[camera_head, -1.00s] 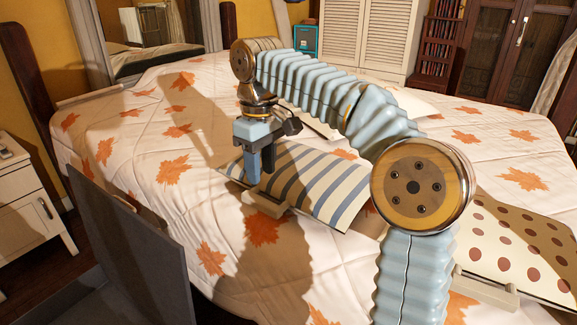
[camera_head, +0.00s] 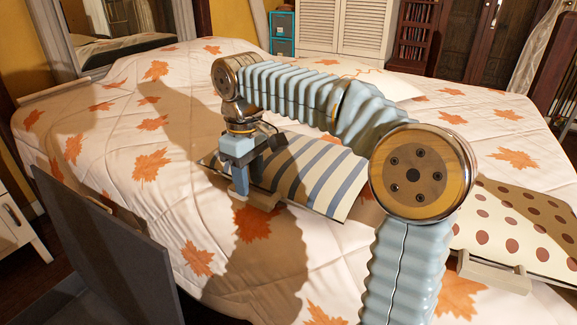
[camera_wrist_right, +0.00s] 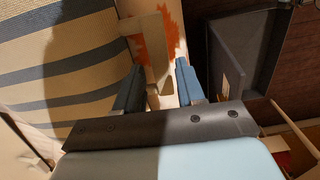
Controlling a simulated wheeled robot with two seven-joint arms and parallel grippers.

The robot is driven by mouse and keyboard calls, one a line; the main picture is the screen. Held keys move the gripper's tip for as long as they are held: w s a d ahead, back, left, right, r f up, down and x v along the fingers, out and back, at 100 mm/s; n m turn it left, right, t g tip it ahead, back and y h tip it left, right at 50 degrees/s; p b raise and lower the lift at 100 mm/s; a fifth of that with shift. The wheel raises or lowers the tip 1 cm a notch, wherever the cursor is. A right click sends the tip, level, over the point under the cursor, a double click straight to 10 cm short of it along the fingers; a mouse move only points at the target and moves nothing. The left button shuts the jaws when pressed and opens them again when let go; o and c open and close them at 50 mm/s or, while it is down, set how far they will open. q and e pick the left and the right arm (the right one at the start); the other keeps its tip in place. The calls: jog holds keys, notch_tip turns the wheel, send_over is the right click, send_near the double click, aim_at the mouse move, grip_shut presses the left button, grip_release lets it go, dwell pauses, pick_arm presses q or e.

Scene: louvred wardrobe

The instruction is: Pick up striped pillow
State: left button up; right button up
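The striped pillow (camera_head: 315,175), cream with blue-grey stripes, lies on the bed. A beige bar-like piece (camera_head: 256,199) sits at its near left edge. My right gripper (camera_head: 247,181) points down at that edge, close to the bar. In the right wrist view, the two fingers of my right gripper (camera_wrist_right: 158,88) are apart, with the bar (camera_wrist_right: 155,48) showing between and beyond them. The striped pillow (camera_wrist_right: 65,60) fills the left of that view. Whether the fingers touch the bar is unclear. My right forearm hides part of the pillow's far side. My left gripper is not in view.
The bed (camera_head: 120,200) has a leaf-print cover. A dotted pillow (camera_head: 510,225) with a similar bar lies at right, and a pale pillow (camera_head: 375,82) lies behind my arm. A dark grey panel (camera_head: 105,255) stands at lower left. The bed's left part is clear.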

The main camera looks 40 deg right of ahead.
notch_tip(320, 180, down, 3)
jog(key=shift+r, duration=0.1)
grip_shut()
dwell(0.3)
